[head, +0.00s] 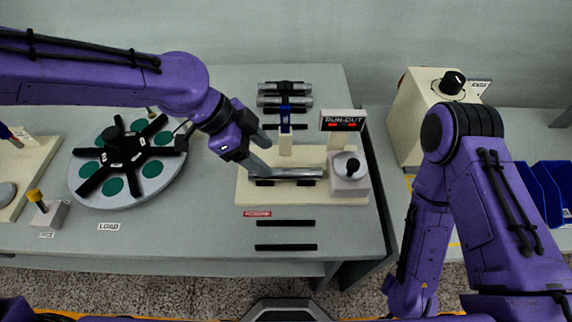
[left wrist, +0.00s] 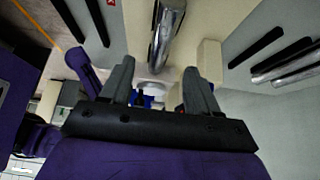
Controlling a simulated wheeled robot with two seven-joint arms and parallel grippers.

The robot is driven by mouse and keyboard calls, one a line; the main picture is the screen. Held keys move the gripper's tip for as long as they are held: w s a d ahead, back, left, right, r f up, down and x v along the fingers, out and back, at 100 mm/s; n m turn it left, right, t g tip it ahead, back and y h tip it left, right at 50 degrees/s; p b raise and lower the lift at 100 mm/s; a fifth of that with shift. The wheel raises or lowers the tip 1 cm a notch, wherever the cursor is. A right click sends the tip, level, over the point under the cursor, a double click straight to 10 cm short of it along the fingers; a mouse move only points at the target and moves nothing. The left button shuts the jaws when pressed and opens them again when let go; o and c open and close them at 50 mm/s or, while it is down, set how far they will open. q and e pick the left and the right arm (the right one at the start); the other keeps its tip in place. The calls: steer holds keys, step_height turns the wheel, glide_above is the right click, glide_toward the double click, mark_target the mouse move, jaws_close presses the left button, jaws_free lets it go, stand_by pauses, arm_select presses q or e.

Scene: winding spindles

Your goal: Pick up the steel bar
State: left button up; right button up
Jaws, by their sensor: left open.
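A shiny steel bar (head: 298,173) lies across dark supports on the cream block of the run-out station (head: 245,190). It also shows in the left wrist view (left wrist: 167,35), in line with the gap between my fingers. My left gripper (head: 266,152) is open and empty, at the bar's left end; in the head view one fingertip appears close to that end. Whether it touches the bar I cannot tell. Two more steel bars (head: 285,86) (head: 284,101) lie on a rack at the back. My right arm shows at the right, but its gripper is not in view.
A run-out display (head: 342,121) and a block with a dark knob (head: 349,186) stand right of the bar. A round indexing plate (head: 127,197) with green discs lies left. Two black strips (head: 286,223) (head: 286,247) lie in front; blue bins (head: 553,182) stand far right.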

mark_target(280, 170)
arm_select(q)
steer(key=x, duration=0.6)
steer(key=shift+w+a+f, duration=0.1)
steer(key=shift+f, duration=0.3)
steer(key=shift+d+f, duration=0.2)
steer(key=shift+d, duration=0.15)
steer(key=shift+a, duration=0.1)
jaws_close()
